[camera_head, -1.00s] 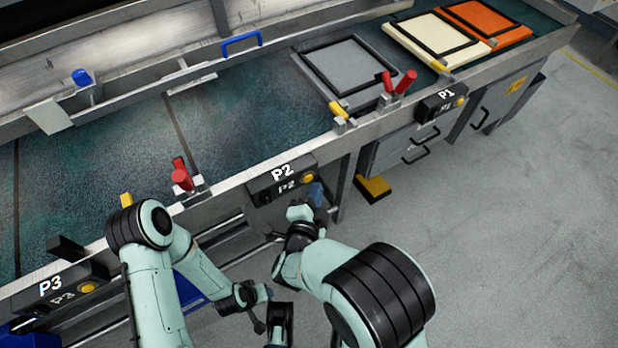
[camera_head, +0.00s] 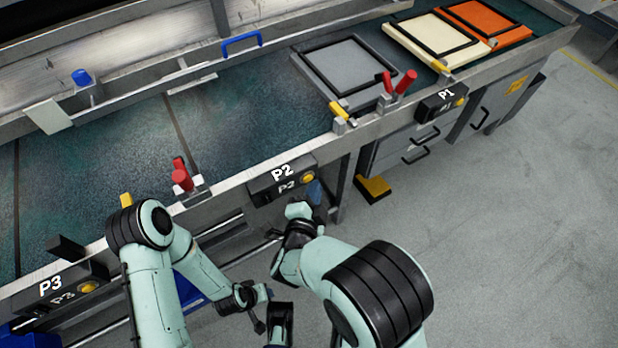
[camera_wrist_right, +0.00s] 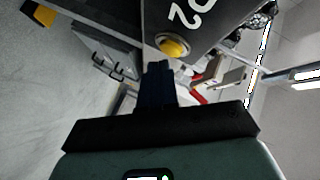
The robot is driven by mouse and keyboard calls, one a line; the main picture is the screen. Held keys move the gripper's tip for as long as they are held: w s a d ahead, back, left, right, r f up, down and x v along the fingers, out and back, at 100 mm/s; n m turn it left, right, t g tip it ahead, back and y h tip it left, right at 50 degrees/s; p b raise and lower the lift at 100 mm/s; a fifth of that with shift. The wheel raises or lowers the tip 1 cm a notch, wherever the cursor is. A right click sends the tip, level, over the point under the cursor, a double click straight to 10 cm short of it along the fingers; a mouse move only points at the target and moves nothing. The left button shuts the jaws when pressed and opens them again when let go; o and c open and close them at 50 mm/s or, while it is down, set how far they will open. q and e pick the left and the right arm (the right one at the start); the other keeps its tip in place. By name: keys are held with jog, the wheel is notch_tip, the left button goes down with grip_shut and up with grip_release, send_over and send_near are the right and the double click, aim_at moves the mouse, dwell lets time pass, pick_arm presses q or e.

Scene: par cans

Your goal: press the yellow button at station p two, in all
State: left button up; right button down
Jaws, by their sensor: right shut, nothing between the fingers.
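The P2 box (camera_head: 282,180) is a dark box on the front rail of the bench. Its round yellow button (camera_head: 307,177) is on its right part. The button also shows in the right wrist view (camera_wrist_right: 173,45), just beyond the fingertips. My right gripper (camera_head: 314,192) is just below and beside the button, with its blue fingers partly hidden by the wrist. In the right wrist view its fingers (camera_wrist_right: 157,68) are together and empty, close to the button; I cannot tell whether they touch. My left arm's end (camera_head: 262,312) is low in the head view, and its finger state is unclear.
The P3 box (camera_head: 60,288) is at the lower left and the P1 box (camera_head: 441,101) at the right, each with a yellow button. A red clamp (camera_head: 181,177) stands on the rail left of P2. Grey (camera_head: 340,66), cream and orange panels lie on the bench.

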jog(key=shift+w+a, duration=0.3)
jog(key=shift+w, duration=0.1)
dwell(0.8)
jog(key=shift+s+d, duration=0.5)
jog(key=shift+s, duration=0.15)
jog(key=shift+s+d, duration=0.75)
jog(key=shift+s, duration=0.3)
jog(key=shift+s+d, duration=0.75)
jog(key=shift+s, duration=0.25)
